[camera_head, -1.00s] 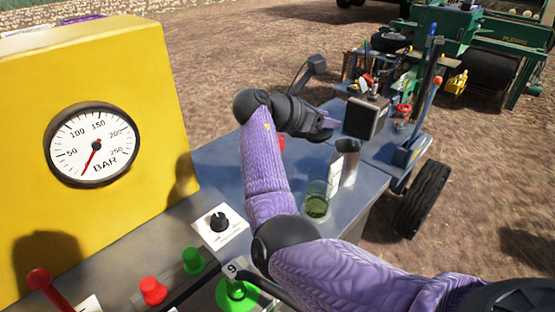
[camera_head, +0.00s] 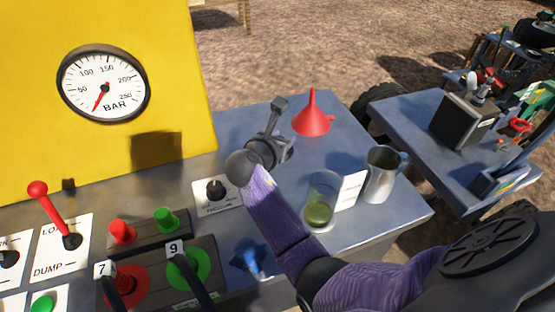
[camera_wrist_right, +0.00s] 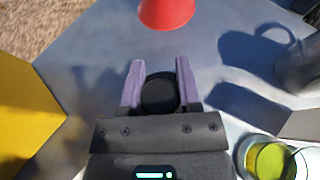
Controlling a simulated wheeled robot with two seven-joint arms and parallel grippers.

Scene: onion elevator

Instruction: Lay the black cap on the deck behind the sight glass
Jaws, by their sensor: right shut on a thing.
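My right gripper (camera_head: 284,150) is over the blue-grey deck (camera_head: 348,142), beyond and left of the sight glass (camera_head: 320,198), which holds green liquid. In the right wrist view, the gripper (camera_wrist_right: 159,72) is shut on the round black cap (camera_wrist_right: 159,94), between its two purple-sided fingers. The cap is hidden in the head view. The sight glass also shows at the lower right of the wrist view (camera_wrist_right: 268,158), apart from the gripper. I cannot tell whether the cap touches the deck. My left gripper is not in view.
A red funnel (camera_head: 313,118) stands on the deck just beyond the fingers. A metal jug (camera_head: 383,175) and a white card (camera_head: 351,188) stand right of the glass. A yellow gauge housing (camera_head: 180,60) rises at left. A black knob (camera_head: 216,190) is nearby.

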